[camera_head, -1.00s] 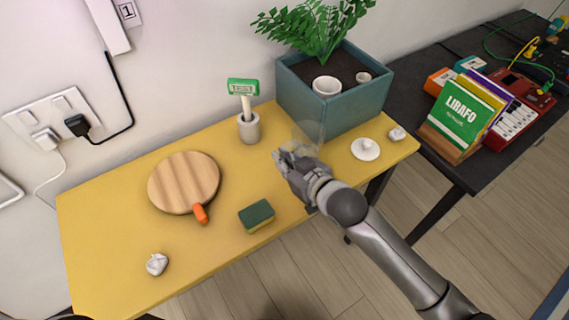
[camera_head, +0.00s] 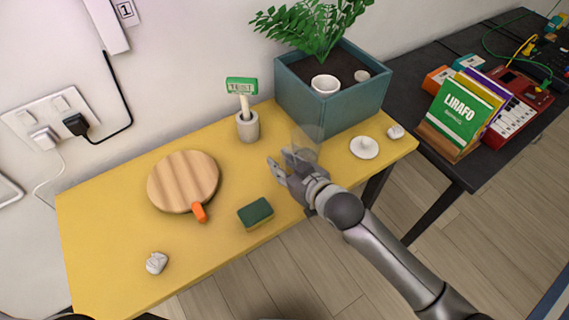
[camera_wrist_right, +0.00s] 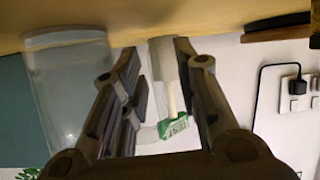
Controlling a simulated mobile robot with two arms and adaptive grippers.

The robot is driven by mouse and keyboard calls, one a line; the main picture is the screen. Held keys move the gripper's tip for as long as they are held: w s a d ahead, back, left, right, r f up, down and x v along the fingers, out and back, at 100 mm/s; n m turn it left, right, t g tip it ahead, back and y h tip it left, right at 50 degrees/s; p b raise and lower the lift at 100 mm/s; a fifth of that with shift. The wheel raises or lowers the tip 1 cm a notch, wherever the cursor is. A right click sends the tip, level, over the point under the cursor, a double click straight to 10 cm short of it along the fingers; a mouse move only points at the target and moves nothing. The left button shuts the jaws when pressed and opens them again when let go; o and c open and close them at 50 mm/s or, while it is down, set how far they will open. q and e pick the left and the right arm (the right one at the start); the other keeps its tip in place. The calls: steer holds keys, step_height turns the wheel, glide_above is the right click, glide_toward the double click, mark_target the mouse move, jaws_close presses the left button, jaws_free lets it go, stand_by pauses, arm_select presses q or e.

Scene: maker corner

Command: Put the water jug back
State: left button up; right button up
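The water jug (camera_head: 308,146) is a clear, see-through vessel, faint in the head view, on the yellow table in front of the blue-green planter. It also shows in the right wrist view (camera_wrist_right: 68,88), outside the left-hand finger, upside down in that picture. It appears to stand upright on the table. My right gripper (camera_head: 282,162) is just in front of and left of the jug, with its fingers spread and nothing between them. It is also seen open in the wrist view (camera_wrist_right: 158,100). Whether a finger touches the jug, I cannot tell. My left gripper is out of view.
The planter (camera_head: 343,107) stands behind the jug. A grey holder (camera_head: 248,127) with a green sign (camera_head: 242,86) is to the left. A white saucer (camera_head: 364,148) is right. A sponge (camera_head: 255,213), round board (camera_head: 184,181) and crumpled paper (camera_head: 156,263) lie left.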

steer(key=shift+r, duration=0.25)
steer(key=v, duration=1.2)
